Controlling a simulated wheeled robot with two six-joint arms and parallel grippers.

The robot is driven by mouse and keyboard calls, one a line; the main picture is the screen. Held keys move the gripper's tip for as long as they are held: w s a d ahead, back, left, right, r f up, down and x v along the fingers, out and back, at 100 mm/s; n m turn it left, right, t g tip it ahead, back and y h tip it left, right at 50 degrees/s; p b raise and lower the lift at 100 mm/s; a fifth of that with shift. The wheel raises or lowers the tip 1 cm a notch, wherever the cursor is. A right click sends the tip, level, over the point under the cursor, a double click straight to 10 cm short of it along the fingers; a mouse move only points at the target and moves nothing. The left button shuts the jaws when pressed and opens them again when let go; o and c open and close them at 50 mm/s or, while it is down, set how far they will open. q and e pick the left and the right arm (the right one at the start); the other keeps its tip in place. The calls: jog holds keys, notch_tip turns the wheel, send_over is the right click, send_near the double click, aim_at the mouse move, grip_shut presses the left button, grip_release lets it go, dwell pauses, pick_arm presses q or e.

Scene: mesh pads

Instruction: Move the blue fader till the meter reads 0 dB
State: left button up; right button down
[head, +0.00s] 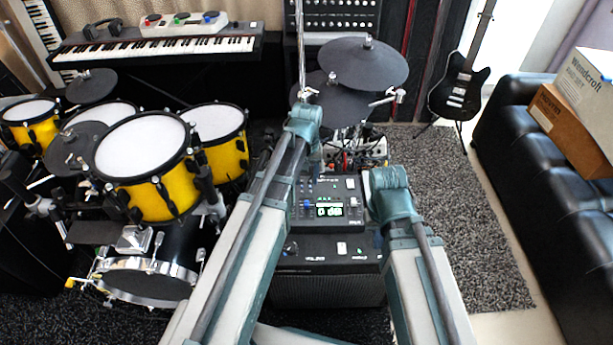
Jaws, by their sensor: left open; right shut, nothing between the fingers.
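A small black mixer unit (338,187) sits between my two arms, on top of a black amplifier. A small blue cap (306,205), which looks like the blue fader, shows on its left side, close beside my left arm. A lit meter display (329,210) with pale green characters is right of the cap; the characters are too small to read surely. My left arm reaches up past the mixer's left edge, and my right arm ends at its right edge. The jaws of both grippers are hidden from this view.
The amplifier (325,288) stands below the mixer. Yellow drums (150,195) stand at left, and dark cymbals (362,62) rise behind the mixer. A keyboard (160,46), a black guitar (462,85) and a black sofa (540,125) with boxes surround the area. Grey rug (450,225) is clear at right.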

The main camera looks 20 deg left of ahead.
pick_arm(q)
notch_tip(320, 180, up, 2)
jog(key=shift+r+p, duration=0.25)
jog(key=shift+p, duration=0.45)
pick_arm(e)
notch_tip(320, 180, up, 3)
jog(key=shift+f, duration=0.2)
dwell(0.6)
pick_arm(q)
jog(key=s+d+r+m+y+p, duration=0.1)
jog(key=s+d+m, duration=0.3)
jog(key=s+d, duration=0.3)
jog(key=s+d+m, duration=0.3)
jog(key=s+d, duration=0.1)
jog(key=s, duration=0.5)
notch_tip(320, 180, up, 18)
jog(key=p, duration=1.7)
jog(key=shift+w+f+p, duration=0.15)
jog(key=shift+w+p, duration=0.05)
jog(key=shift+p, duration=0.1)
pick_arm(e)
notch_tip(320, 180, up, 18)
jog(key=shift+r, duration=0.25)
